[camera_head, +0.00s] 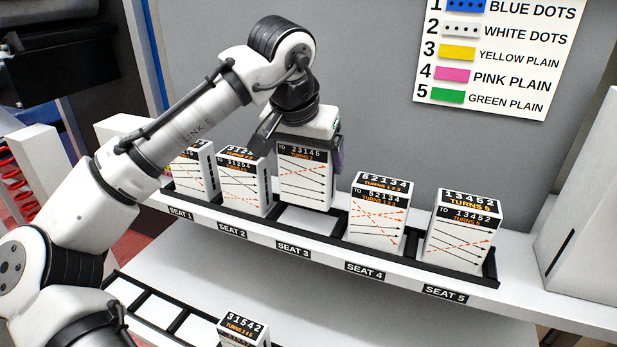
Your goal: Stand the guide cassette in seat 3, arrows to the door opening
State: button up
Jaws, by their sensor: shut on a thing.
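My gripper (306,132) is shut on the top of a white guide cassette (305,180), marked "TO 23145". The cassette hangs roughly upright over seat 3 (308,221), with its lower edge apparently just above the seat's bare white floor. Its face with black and orange lines and arrows is toward the camera. The seat 3 label (293,250) is on the shelf front. My fingers are partly hidden by the gripper body, and the cassette's far side is hidden.
Cassettes stand in seat 1 (194,168), seat 2 (243,183), seat 4 (377,218) and seat 5 (461,236), close on both sides. Another cassette (243,328) stands in a lower rack (140,300). A colour chart (490,55) hangs on the grey wall.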

aim_at(308, 180)
jog(key=shift+f, duration=2.35)
jog(key=shift+f, duration=0.1)
jog(key=o, duration=1.1)
jog(key=b+v, duration=0.1)
jog(key=v, duration=1.1)
